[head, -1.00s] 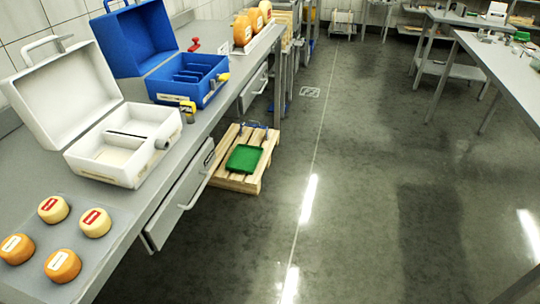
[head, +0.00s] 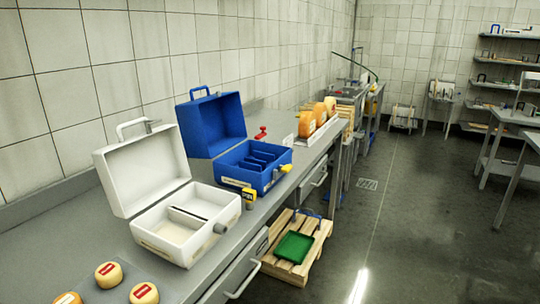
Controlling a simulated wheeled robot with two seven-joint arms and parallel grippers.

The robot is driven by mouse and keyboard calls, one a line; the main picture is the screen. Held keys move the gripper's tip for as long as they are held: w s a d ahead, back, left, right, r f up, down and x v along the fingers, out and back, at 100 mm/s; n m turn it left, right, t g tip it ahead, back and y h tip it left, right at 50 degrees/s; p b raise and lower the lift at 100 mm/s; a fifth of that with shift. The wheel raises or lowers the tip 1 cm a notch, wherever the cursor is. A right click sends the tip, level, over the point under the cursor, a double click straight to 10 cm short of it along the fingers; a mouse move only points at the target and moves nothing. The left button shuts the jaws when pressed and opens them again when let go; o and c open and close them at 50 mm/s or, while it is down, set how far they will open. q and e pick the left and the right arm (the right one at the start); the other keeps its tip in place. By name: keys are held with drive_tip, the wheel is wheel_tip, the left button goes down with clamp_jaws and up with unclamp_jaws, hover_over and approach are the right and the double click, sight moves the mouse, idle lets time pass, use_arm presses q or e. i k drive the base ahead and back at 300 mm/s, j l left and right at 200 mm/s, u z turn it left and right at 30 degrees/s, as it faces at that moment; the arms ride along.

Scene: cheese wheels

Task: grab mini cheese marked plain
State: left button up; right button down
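Small cheese wheels sit on a grey mat (head: 125,281) on the counter at the lower left. Two pale yellow wheels with red labels show, one at the back (head: 108,274) and one to its right (head: 144,293). The label writing is too small to read, so I cannot tell which one is marked plain. Neither of my grippers is in view.
An open white case (head: 170,220) and an open blue case (head: 240,160) stand on the counter (head: 75,235) behind the mat. Large orange cheeses (head: 307,124) stand farther back. A pallet (head: 297,257) with a green tray (head: 294,247) lies on the floor. The floor (head: 420,230) at right is open.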

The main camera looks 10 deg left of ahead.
sight(108, 275)
drive_tip(key=u, duration=1.5)
